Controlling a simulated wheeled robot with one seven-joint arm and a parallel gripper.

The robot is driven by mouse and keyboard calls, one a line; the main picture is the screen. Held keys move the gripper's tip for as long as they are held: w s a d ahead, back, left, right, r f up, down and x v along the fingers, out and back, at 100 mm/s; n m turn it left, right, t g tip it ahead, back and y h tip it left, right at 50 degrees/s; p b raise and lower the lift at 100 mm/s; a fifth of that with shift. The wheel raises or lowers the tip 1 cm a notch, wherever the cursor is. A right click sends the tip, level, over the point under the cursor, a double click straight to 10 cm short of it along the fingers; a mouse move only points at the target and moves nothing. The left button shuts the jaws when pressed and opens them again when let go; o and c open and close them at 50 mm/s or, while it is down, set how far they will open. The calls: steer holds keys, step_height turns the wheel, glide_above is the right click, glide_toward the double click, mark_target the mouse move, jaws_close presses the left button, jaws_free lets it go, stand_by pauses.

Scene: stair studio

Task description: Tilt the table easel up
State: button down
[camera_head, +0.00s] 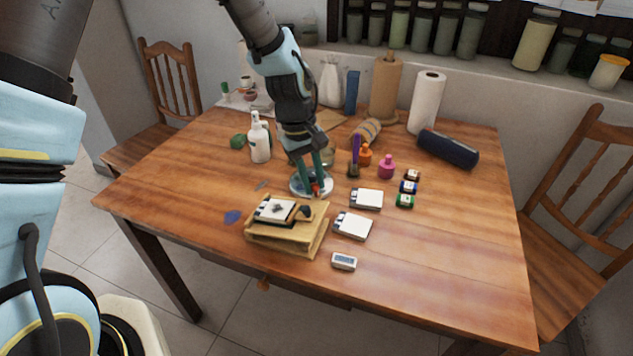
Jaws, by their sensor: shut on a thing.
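The table easel (262,239) is a low, light wooden stand near the front left of the table. Its board lies about flat. On it are a white pad with a dark mark (275,209) and a small dark item (303,213). My gripper (317,193) comes down from above with its green fingers at the easel's far right edge. It is shut there on the easel's edge, though the contact is small and partly hidden by the fingers. A small red spot shows between the fingers.
Bottles (259,142) stand behind. The table's front right is clear.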

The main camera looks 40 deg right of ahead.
steer(key=shift+w+a+r+g+h, duration=0.2)
steer(key=shift+w+r+g+h, duration=0.15)
steer(key=shift+r, duration=0.25)
steer(key=shift+w+a+r+p, duration=0.75)
steer(key=shift+w+r, duration=0.1)
steer(key=shift+w, duration=0.2)
steer(key=shift+a, duration=0.1)
steer(key=c, duration=0.7)
jaws_free()
steer(key=shift+c, duration=0.2)
steer(key=shift+r, duration=0.2)
